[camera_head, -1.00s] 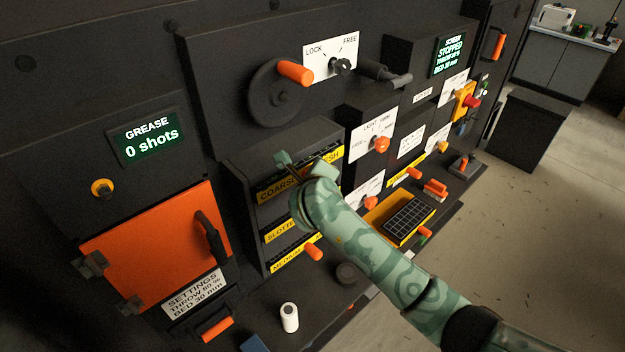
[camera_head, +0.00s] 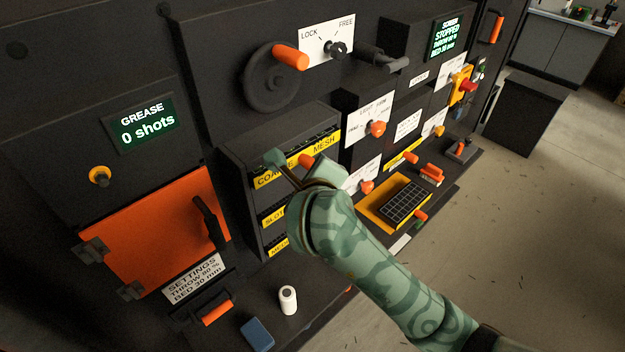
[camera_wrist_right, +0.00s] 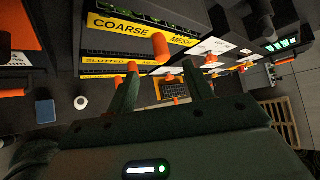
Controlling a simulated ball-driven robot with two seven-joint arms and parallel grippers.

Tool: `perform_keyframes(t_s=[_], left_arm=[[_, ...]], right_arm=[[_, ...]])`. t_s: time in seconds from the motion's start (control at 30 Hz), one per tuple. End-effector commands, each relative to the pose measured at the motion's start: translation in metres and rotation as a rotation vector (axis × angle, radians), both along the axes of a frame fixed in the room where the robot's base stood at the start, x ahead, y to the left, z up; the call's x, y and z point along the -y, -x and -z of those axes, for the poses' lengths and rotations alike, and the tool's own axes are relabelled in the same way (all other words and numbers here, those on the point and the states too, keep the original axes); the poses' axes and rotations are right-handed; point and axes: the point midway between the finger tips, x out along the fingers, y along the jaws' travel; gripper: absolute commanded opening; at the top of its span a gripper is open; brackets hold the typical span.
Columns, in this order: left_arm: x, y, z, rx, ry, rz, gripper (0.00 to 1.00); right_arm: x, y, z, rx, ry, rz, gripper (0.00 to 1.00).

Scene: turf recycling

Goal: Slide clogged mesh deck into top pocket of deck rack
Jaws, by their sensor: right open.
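The deck rack (camera_head: 240,165) is a dark cabinet with stacked yellow-labelled levels. In its top pocket sits a deck with a dark mesh edge, a yellow "COARSE MESH" front (camera_head: 326,146) and an orange handle (camera_head: 307,160). In the right wrist view green bits show on this mesh deck (camera_wrist_right: 135,14), above its label; its handle (camera_wrist_right: 160,46) points toward me. How deep it sits is hard to tell. My right gripper (camera_head: 297,166) is open in front of the top pocket. In the wrist view its fingers (camera_wrist_right: 160,76) stand apart, empty, just short of the handle. My left gripper is out of view.
Lower levels carry a slotted front (camera_head: 272,215) and a medium one (camera_head: 279,245). A black grid (camera_head: 404,202) lies in a yellow tray to the right. A white cylinder (camera_head: 288,299) and blue block (camera_head: 257,333) stand on the ledge. An orange door (camera_head: 150,235) is at left.

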Motion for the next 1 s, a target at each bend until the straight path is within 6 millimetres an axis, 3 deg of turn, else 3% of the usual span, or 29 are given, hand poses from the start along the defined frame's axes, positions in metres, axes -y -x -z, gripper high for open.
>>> perform_keyframes(t_s=[0.23, 0.8, 0.93, 1.0], left_arm=[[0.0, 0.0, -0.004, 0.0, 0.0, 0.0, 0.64], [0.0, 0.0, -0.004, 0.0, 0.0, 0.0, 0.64], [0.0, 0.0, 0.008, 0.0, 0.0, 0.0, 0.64], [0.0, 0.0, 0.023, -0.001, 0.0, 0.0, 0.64]], right_arm=[[0.0, 0.03, -0.017, 0.0, -0.002, -0.001, 0.52], [0.001, 0.032, -0.018, 0.002, 0.0, 0.003, 0.52], [0.018, 0.018, 0.002, 0.046, 0.063, 0.072, 0.52], [0.044, 0.001, 0.029, 0.114, 0.169, 0.16, 0.52]])
